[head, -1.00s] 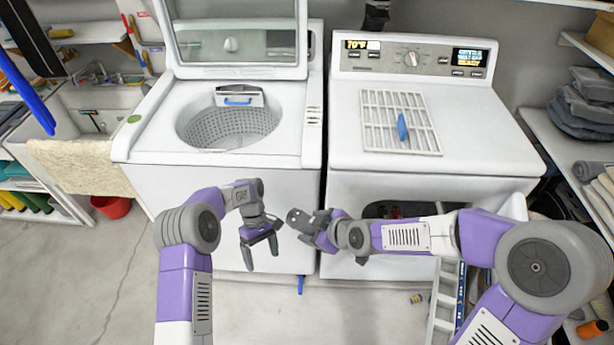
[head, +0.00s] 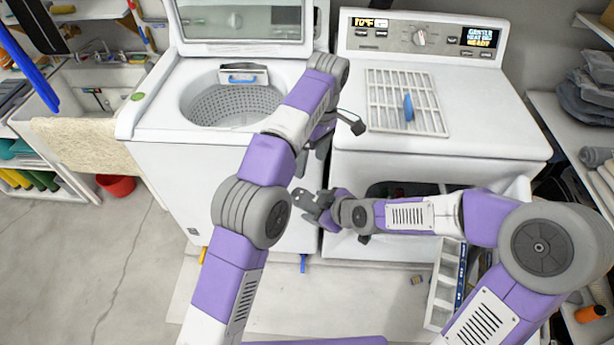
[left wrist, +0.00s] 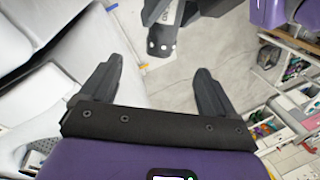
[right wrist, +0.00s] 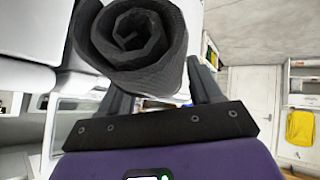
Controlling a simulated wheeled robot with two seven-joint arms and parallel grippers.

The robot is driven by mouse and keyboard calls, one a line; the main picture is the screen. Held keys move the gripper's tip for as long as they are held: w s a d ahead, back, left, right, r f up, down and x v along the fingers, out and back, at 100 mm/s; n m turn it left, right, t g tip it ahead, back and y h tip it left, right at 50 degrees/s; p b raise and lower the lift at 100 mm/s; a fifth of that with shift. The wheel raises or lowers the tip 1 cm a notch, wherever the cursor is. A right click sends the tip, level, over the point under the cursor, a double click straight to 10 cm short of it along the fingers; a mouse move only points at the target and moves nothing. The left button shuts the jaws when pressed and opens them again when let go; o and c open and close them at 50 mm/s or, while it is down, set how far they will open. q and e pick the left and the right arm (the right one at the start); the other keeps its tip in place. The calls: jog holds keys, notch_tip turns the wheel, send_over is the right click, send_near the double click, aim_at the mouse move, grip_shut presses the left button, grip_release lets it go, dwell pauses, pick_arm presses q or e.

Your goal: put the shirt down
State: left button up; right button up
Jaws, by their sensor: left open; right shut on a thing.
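The shirt (right wrist: 130,40) is a dark grey rolled cloth with its spiral end facing the camera in the right wrist view. My right gripper (right wrist: 155,82) is shut on it. In the head view this gripper (head: 322,208) is in front of the gap between washer and dryer, and I cannot make out the shirt clearly there. My left gripper (head: 312,156) is just above it, in front of the washer's right edge. In the left wrist view (left wrist: 158,78) its fingers are apart, with nothing between them.
A white washer (head: 160,165) with its lid raised stands left of a white dryer (head: 480,130). A drying rack (head: 385,90) lies on the dryer, whose front door is open. Shelves hold folded dark cloth (head: 590,100) at right. A sink (head: 110,75) is at left.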

aim_at(305, 192)
pick_arm(q)
jog(key=x, duration=1.1)
jog(key=shift+a+f, duration=0.1)
jog(key=shift+f, duration=0.2)
jog(key=c, duration=1.2)
pick_arm(e)
jog(key=o, duration=1.1)
jog(key=shift+o, duration=0.6)
